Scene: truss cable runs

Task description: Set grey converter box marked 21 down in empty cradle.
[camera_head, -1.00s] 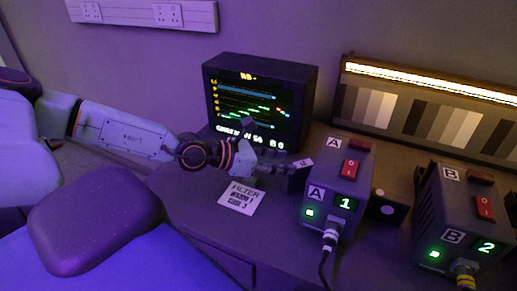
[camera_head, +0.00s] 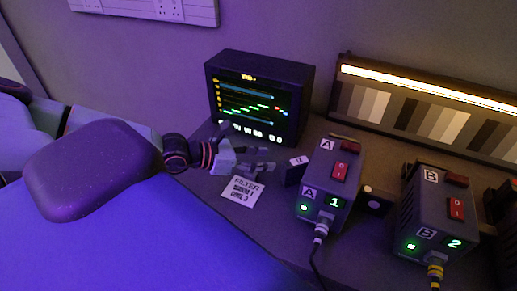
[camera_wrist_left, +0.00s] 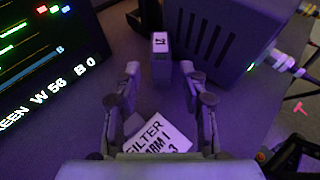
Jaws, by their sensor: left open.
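The small grey converter box (camera_head: 295,171) stands on the desk close to the left side of the unit marked A. In the left wrist view the box (camera_wrist_left: 161,62) is upright, with a label on top that appears to read 21. My left gripper (camera_head: 270,164) is open and lies just left of the box. In the left wrist view its spread fingers (camera_wrist_left: 160,72) point at the box, with a gap on each side. I cannot make out the cradle or tell whether the box sits in one. My right gripper is not in view.
Unit A (camera_head: 332,180) stands right of the box, its cable running forward. Unit B (camera_head: 440,215) stands further right. A monitor (camera_head: 258,100) is behind my gripper. A white filter card (camera_head: 243,191) lies on the desk below it. A lit chart panel (camera_head: 430,108) is at the back.

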